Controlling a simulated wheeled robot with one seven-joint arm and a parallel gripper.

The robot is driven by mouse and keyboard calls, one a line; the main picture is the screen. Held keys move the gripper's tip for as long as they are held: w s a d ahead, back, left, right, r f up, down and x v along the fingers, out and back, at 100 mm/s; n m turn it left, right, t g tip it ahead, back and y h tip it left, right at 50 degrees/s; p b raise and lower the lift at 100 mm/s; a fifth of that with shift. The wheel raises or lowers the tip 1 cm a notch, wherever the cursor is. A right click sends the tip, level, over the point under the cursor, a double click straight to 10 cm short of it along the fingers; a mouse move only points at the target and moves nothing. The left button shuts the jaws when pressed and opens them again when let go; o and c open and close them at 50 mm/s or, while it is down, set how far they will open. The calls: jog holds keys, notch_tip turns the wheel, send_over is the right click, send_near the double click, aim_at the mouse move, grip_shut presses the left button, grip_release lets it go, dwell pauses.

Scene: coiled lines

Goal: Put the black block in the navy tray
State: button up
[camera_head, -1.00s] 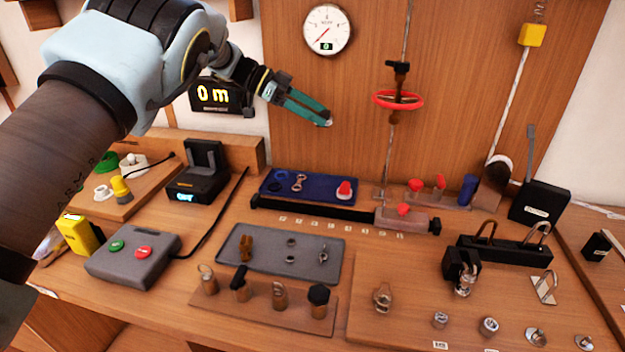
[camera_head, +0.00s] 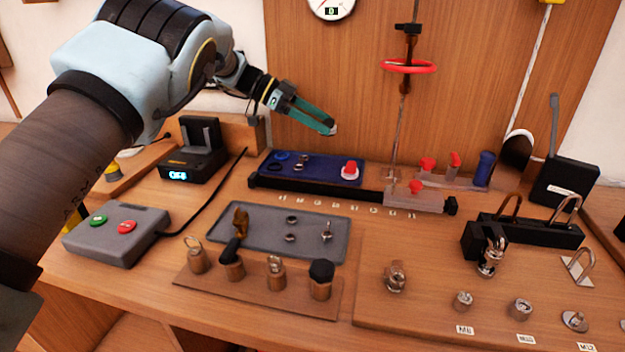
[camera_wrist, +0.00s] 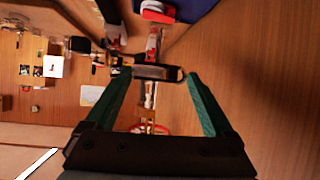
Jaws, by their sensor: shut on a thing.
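The navy tray (camera_head: 325,171) lies at the back of the bench, behind a long black bar. It holds blue rings, a small metal piece and a red-topped piece. A navy corner of it shows at the top of the wrist view (camera_wrist: 200,8). My gripper (camera_head: 331,129) is in the air above and behind the tray in the head view. In the wrist view its green fingers are shut on a small dark block with a greyish face, seemingly the black block (camera_wrist: 158,73). In the head view the fingers mostly hide it.
A grey tray (camera_head: 262,248) with small metal parts lies in front of the navy tray. A vertical rod with a red ring (camera_head: 409,67) stands right of my gripper. Clear red-knobbed fittings (camera_head: 416,199) are right of the tray. A black display dock (camera_head: 196,157) is at left.

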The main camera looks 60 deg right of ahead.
aim_at(319, 170)
notch_tip(319, 170, down, 10)
jog(key=shift+f+p, duration=0.25)
jog(key=shift+p, duration=0.95)
jog(key=shift+f, duration=0.15)
jog(key=o, duration=1.1)
jog(key=shift+o, duration=0.2)
jog(key=b+v, duration=0.2)
jog(key=v, duration=1)
jog(key=shift+b, duration=0.35)
